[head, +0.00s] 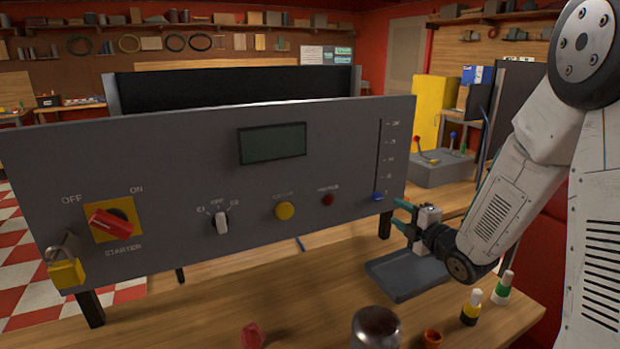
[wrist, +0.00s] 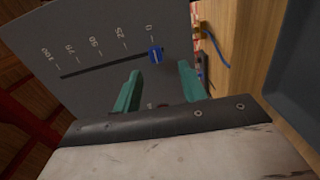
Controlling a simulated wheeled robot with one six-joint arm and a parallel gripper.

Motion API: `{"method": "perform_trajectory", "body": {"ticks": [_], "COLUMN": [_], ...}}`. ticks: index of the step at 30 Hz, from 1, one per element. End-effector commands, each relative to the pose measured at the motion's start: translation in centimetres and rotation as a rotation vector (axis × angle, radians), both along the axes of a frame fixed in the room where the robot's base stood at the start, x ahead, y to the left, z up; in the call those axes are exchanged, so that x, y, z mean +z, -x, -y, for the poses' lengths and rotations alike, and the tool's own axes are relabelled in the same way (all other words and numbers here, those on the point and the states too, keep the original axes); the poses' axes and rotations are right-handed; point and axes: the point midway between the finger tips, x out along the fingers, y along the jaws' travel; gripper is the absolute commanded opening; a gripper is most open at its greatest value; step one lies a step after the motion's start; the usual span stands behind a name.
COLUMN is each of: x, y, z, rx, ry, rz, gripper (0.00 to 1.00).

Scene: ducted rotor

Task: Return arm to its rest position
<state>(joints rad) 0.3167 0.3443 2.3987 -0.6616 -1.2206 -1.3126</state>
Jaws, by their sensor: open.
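My gripper (head: 402,217) is at the right end of the grey control panel (head: 160,165), low beside the slider. Its two green fingers are apart with nothing between them, as the wrist view (wrist: 160,88) also shows. The blue slider knob (head: 378,196) sits at the bottom of its scale. In the wrist view the knob (wrist: 155,54) is by the 0 mark, just beyond the fingertips; I cannot tell the exact gap. My white arm comes in from the right side of the head view.
A red starter switch (head: 112,222) and a yellow padlock (head: 66,270) are on the panel's left. A grey tray (head: 400,280) lies on the wooden table below my gripper. Small bottles (head: 471,308) and a dark dome (head: 376,328) stand near the front. A lever box (head: 440,168) is behind.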

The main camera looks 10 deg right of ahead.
Motion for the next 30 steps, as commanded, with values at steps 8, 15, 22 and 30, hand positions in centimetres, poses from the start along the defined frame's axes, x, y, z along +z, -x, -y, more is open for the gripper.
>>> {"method": "perform_trajectory", "body": {"ticks": [8, 15, 22, 30], "x": [3.0, 5.1, 6.3, 7.2], "y": [1.9, 9.2, 20.2, 33.4], "z": [0.8, 1.2, -0.8, -4.7], "rx": [-0.235, -0.570, -0.900, -1.231], "ry": [-0.152, -0.442, -0.763, -1.030], "rz": [-0.316, -0.638, -0.923, -1.217], "gripper": [0.42, 0.42, 0.42, 0.42]}}
